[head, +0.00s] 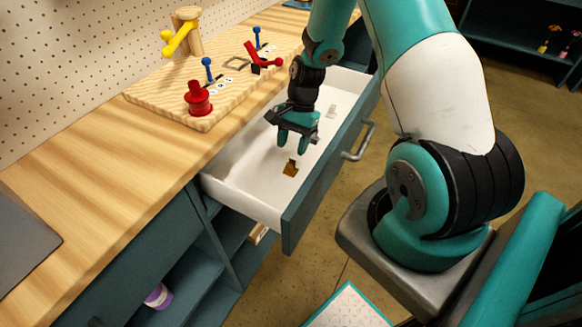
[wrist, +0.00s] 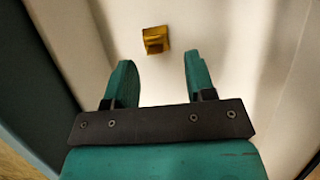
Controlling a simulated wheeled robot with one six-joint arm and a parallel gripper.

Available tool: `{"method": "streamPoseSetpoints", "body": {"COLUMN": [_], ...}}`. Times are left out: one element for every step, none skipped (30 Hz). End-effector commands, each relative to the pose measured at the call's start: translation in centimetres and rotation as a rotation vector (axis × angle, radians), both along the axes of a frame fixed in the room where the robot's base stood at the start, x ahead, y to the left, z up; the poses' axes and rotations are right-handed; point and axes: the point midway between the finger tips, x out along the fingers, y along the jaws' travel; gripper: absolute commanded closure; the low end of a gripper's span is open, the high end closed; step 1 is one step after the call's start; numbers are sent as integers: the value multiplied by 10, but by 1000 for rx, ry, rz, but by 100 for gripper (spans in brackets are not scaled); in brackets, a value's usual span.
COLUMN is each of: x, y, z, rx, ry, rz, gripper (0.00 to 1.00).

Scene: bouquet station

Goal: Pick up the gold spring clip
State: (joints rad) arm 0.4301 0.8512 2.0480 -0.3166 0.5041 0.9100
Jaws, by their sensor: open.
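The gold spring clip (head: 290,168) lies on the white floor of the open drawer (head: 240,190), toward its near end. My gripper (head: 293,150) is over the drawer, just above and beyond the clip in the head view. In the wrist view the clip (wrist: 156,40) shows ahead of the two teal fingertips (wrist: 158,65), roughly centred between them and apart from both. My gripper is open and empty.
The drawer's front wall with its handle (head: 358,140) stands to the right. A small pale item (head: 332,111) lies farther back in the drawer. The wooden board (head: 150,95) with coloured tools sits on the counter to the left.

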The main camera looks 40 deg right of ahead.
Motion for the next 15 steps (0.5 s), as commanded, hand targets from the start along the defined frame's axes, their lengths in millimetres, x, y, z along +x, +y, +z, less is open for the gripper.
{"method": "streamPoseSetpoints", "body": {"x": [-1, -1, -3, -5, -7, -10, -12, -13, -14, -14, -14, -15, -15, -15, -15], "y": [1, 2, 3, 4, 6, 8, 9, 11, 13, 14, 15, 17, 17, 18, 18], "z": [-2, -4, -7, -11, -15, -20, -25, -29, -35, -39, -42, -45, -47, -48, -49], "rx": [0, 0, 1, 2, 2, 1, 2, 1, 0, 1, 0, 0, 0, 0, -1], "ry": [0, 1, 2, 4, 4, 5, 5, 5, 5, 3, 2, 2, 2, 1, 0], "rz": [0, 0, 1, 1, 1, 1, 1, 1, 1, 1, 1, 1, 1, 0, 0], "gripper": [50, 50, 50, 50, 50, 50, 50, 50, 50, 50, 50, 50, 50, 50, 50]}}
